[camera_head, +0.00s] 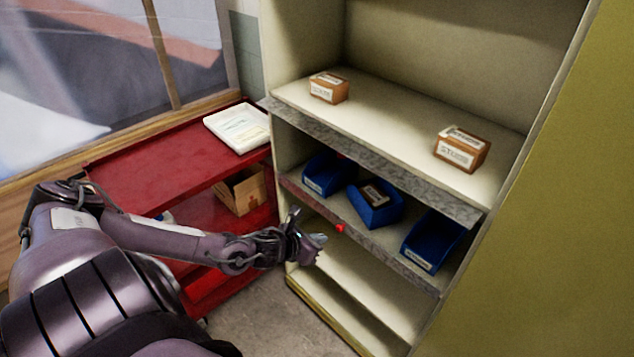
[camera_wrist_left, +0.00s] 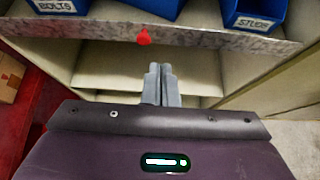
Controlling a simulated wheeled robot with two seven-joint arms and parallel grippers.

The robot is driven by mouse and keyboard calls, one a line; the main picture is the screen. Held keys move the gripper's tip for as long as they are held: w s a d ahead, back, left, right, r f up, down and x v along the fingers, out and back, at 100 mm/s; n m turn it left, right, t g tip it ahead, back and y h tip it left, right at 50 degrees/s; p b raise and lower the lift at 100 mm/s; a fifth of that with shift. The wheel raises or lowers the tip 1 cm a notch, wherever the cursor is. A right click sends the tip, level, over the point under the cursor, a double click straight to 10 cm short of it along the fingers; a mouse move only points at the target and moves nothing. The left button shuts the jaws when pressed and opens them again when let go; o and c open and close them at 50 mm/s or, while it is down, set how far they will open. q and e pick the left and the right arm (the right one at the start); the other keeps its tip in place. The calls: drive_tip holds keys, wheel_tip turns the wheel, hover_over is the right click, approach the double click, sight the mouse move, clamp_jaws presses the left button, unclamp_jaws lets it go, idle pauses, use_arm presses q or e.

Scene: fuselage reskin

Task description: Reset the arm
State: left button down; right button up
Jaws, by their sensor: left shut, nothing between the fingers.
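My left arm reaches in from the left in the head view. Its gripper (camera_head: 318,240) is in front of the shelf unit, just below the edge of the shelf that bears the blue bins. In the left wrist view the two grey fingers of the left gripper (camera_wrist_left: 160,84) lie together, shut and empty. They point toward the open lower shelf space. My right gripper is in neither view.
The shelf unit has a middle shelf (camera_head: 390,243) with three blue bins: left (camera_head: 322,180), middle (camera_head: 376,212) and right (camera_head: 425,245). A small red object (camera_head: 340,228) is at its edge. Cardboard boxes (camera_head: 328,88) (camera_head: 461,150) sit above. A red cart (camera_head: 150,165) stands left.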

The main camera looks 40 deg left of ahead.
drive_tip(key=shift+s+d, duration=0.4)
use_arm(q)
drive_tip(key=s+a+f+n+g+y+b, duration=0.15)
drive_tip(key=a+f+n, duration=0.25)
drive_tip(key=f+n, duration=0.75)
drive_tip(key=s+d+f+n+g+y, duration=0.1)
drive_tip(key=s+f+n+g, duration=0.1)
drive_tip(key=s+f+n, duration=0.45)
drive_tip(key=s+f+n+g+y, duration=0.1)
drive_tip(key=s+f+n, duration=0.25)
drive_tip(key=f, duration=0.65)
drive_tip(key=s+d+f+n+g+h, duration=0.1)
drive_tip(key=s+d+f+n, duration=0.3)
drive_tip(key=s, duration=0.4)
drive_tip(key=s+d+f+n+g+b, duration=0.1)
drive_tip(key=s+d+f+n+g, duration=0.2)
drive_tip(key=s+d+f, duration=0.3)
drive_tip(key=s+d+f+n+g+h, duration=0.1)
drive_tip(key=s+d+f+n+g, duration=0.1)
drive_tip(key=s+d+f+n, duration=0.3)
drive_tip(key=s+d+n, duration=0.1)
drive_tip(key=s+d, duration=0.2)
drive_tip(key=s, duration=0.4)
drive_tip(key=shift+s+d+f+h+b, duration=0.15)
drive_tip(key=shift+d+f+h+b, duration=0.1)
drive_tip(key=shift+f+h+b, duration=0.1)
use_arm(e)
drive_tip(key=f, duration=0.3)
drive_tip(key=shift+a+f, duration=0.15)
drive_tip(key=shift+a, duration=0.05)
